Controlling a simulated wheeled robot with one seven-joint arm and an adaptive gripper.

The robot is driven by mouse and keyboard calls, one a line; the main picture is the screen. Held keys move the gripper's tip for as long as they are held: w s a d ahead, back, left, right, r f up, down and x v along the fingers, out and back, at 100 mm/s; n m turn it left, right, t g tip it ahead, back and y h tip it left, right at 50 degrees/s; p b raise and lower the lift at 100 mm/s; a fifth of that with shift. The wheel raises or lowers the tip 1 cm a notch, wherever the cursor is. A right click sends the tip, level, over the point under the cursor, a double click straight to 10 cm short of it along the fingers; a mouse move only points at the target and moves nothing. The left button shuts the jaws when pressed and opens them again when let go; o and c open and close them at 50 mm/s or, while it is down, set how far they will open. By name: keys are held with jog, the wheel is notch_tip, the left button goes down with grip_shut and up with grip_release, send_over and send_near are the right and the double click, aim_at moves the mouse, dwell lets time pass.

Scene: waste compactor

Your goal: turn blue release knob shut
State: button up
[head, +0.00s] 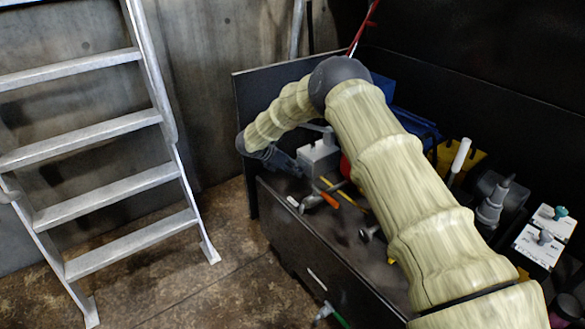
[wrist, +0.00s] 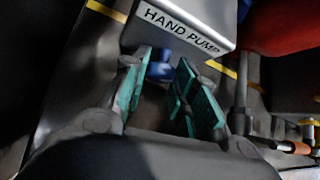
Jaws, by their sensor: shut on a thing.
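The blue release knob (wrist: 161,66) shows in the wrist view, just below the grey hand pump (wrist: 190,22) with its "HAND PUMP" label. My gripper (wrist: 164,72) has its two teal-padded fingers on either side of the knob and is shut on it. Part of the knob is hidden by the pump housing and the fingers, so its turn angle cannot be told. In the head view, my gripper (head: 286,163) reaches the left side of the grey pump box (head: 319,158); the knob is hidden there.
A black workbench (head: 310,235) carries loose tools, including an orange-handled one (head: 330,199) right of the gripper. A red object (wrist: 278,25) stands close to the pump. White boxes with knobs (head: 545,235) stand at the right. A metal ladder (head: 100,135) is at the left.

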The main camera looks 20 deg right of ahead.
jog(key=shift+s+d+f, duration=0.1)
jog(key=shift+s+f, duration=0.15)
jog(key=o, duration=1)
jog(key=shift+d+r, duration=0.1)
jog(key=shift+r, duration=0.05)
jog(key=shift+w, duration=0.1)
jog(key=shift+r, duration=0.15)
jog(key=shift+a+r, duration=0.15)
jog(key=shift+a, duration=0.2)
jog(key=w+v, duration=0.1)
jog(key=v, duration=1)
jog(key=shift+s, duration=0.45)
jog(key=shift+a, duration=0.15)
